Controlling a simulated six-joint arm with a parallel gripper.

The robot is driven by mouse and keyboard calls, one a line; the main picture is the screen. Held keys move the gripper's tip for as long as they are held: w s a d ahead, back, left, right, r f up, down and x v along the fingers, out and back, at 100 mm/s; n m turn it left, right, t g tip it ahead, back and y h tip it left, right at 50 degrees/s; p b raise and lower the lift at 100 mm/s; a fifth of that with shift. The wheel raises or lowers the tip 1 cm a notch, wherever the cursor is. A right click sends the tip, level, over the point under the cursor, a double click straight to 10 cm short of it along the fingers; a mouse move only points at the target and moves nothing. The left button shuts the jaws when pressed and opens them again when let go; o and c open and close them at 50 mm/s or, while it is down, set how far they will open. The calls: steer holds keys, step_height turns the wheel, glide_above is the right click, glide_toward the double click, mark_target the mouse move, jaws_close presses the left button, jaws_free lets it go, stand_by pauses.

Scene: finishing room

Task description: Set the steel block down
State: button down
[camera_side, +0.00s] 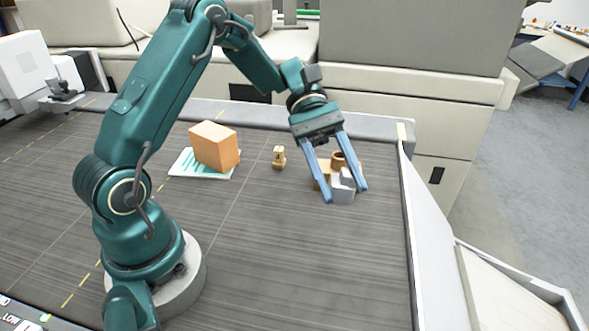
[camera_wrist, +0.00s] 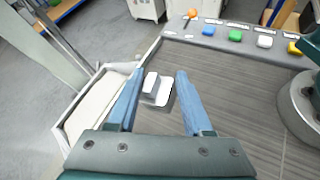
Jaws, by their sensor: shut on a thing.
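The steel block (camera_side: 342,193) is pale grey with a stepped top. It sits between the blue fingers of my gripper (camera_side: 346,196), at the right part of the dark table. In the wrist view the steel block (camera_wrist: 157,90) lies between the fingertips of my gripper (camera_wrist: 160,74), closer to the left finger. My gripper is shut on it and points down. Part of the block is hidden behind a finger in the side view. I cannot tell whether its underside touches the table.
A brown wooden piece (camera_side: 338,159) with a round top stands just behind the block. A small wooden piece (camera_side: 279,157) stands to the left. An orange box (camera_side: 214,147) rests on a printed sheet (camera_side: 184,165). The table (camera_side: 290,260) is clear in front; a pale rim (camera_side: 430,230) bounds its right side.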

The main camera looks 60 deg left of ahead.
steer(key=w+a+n+t, duration=0.4)
steer(key=a, duration=0.4)
steer(key=d+f, duration=0.2)
steer(key=d, duration=0.1)
steer(key=w+d+f+m, duration=0.1)
steer(key=d+f, duration=0.1)
steer(key=d, duration=0.2)
steer(key=w+d+f+m, duration=0.1)
steer(key=d+f, duration=0.1)
steer(key=d, duration=0.2)
steer(key=shift+d+f, duration=0.15)
steer(key=shift+f, duration=2.05)
steer(key=shift+f, duration=0.15)
steer(key=shift+c, duration=1.6)
jaws_free()
